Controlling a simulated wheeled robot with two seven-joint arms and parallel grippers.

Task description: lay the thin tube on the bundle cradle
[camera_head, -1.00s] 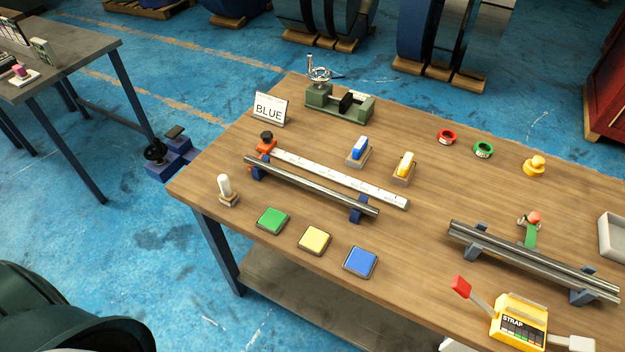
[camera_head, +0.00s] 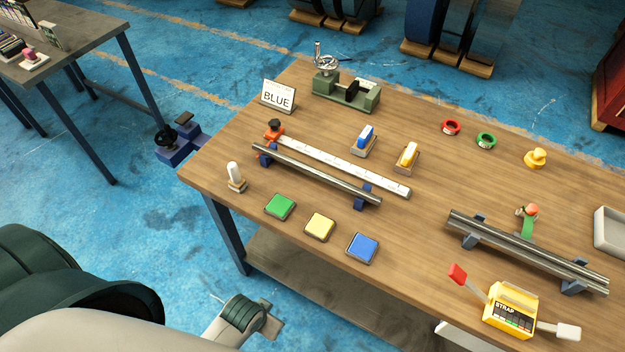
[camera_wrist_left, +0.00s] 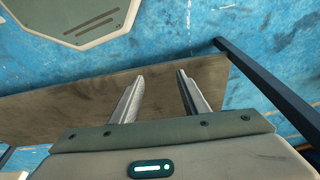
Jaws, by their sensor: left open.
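A thin steel tube (camera_head: 315,175) lies on two blue supports beside a white ruler on the table; whether it is one tube or more I cannot tell. The bundle cradle, with blue supports (camera_head: 473,241), stands at the right and carries several steel tubes (camera_head: 528,250) side by side. My left gripper shows in the left wrist view (camera_wrist_left: 161,76) with its two fingers apart and nothing between them. It is low, off the table's front edge, with the lower shelf and blue floor beyond it. My right gripper does not show.
Green (camera_head: 280,207), yellow (camera_head: 320,226) and blue (camera_head: 362,247) pads lie near the front edge. A yellow strap machine (camera_head: 510,310) with a red-tipped lever stands front right. A white peg (camera_head: 235,175) stands at the left edge. The table's middle is fairly clear.

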